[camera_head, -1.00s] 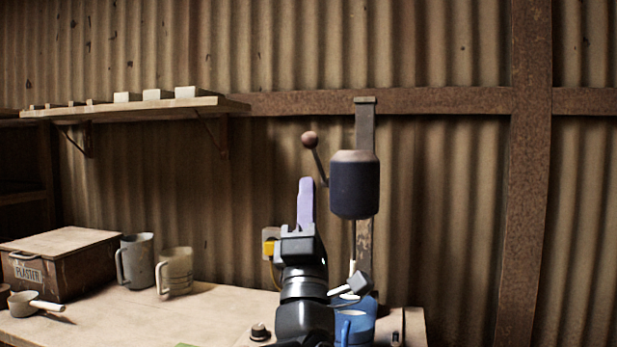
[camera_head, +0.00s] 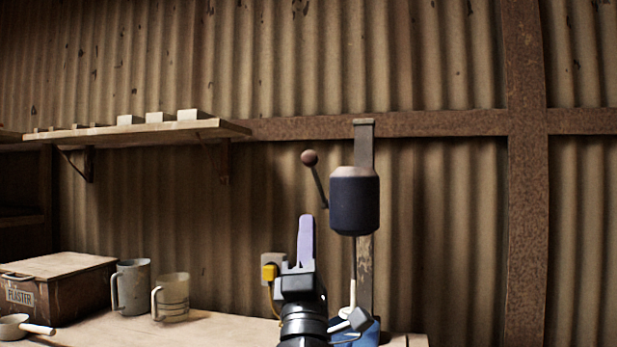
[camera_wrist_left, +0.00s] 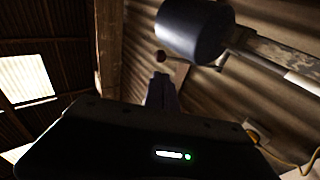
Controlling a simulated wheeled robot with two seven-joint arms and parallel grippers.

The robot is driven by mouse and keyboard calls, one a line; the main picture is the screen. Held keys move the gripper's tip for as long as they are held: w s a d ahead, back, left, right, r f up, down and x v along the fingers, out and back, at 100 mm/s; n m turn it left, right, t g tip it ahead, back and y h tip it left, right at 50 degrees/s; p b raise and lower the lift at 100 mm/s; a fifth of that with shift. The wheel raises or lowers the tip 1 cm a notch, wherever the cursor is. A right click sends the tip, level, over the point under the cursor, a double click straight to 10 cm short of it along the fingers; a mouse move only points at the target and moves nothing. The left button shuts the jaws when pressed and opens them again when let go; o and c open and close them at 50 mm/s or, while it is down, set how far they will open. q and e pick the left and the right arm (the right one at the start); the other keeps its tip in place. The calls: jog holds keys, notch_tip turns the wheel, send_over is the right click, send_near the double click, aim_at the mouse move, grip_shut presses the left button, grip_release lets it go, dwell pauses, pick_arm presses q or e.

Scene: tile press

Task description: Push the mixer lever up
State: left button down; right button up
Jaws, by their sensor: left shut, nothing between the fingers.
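The mixer (camera_head: 354,203) is a dark cylinder with a pale top, mounted on an upright metal post (camera_head: 365,262). Its lever (camera_head: 318,183) angles up and left from the mixer's side to a reddish-brown ball knob (camera_head: 310,158). My left gripper (camera_head: 307,218) points up, shut and empty, below the knob and left of the mixer, apart from both. In the left wrist view the mixer (camera_wrist_left: 194,30) is at top centre, and the knob (camera_wrist_left: 160,56) shows just beyond the shut fingertips (camera_wrist_left: 160,78). My right gripper is not in view.
A blue container (camera_head: 362,334) stands under the mixer, partly hidden by my arm. A yellow plug (camera_head: 268,272) sits in a wall socket left of my gripper. Two mugs (camera_head: 131,287) and a plaster box (camera_head: 62,285) stand on the bench at left. A shelf (camera_head: 150,132) is above.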

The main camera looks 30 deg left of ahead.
pick_arm(q)
jog(key=p, duration=0.2)
send_near(311, 151)
jog(key=w+a+r, duration=0.2)
jog(key=w, duration=0.1)
jog(key=shift+w+a+r, duration=0.1)
jog(key=shift+a+r, duration=0.15)
jog(key=shift+a, duration=0.05)
jog(key=shift+r, duration=0.1)
jog(key=r+h+p, duration=0.1)
jog(key=p, duration=0.1)
jog(key=w+r+m+g+h+p, duration=0.1)
jog(key=r+p, duration=0.1)
jog(key=p, duration=0.1)
jog(key=w+r+g+h+p, duration=0.1)
jog(key=r+p, duration=0.1)
jog(key=p, duration=0.1)
jog(key=shift+w+a+r, duration=0.1)
jog(key=shift+w+a, duration=0.05)
jog(key=shift+a, duration=0.25)
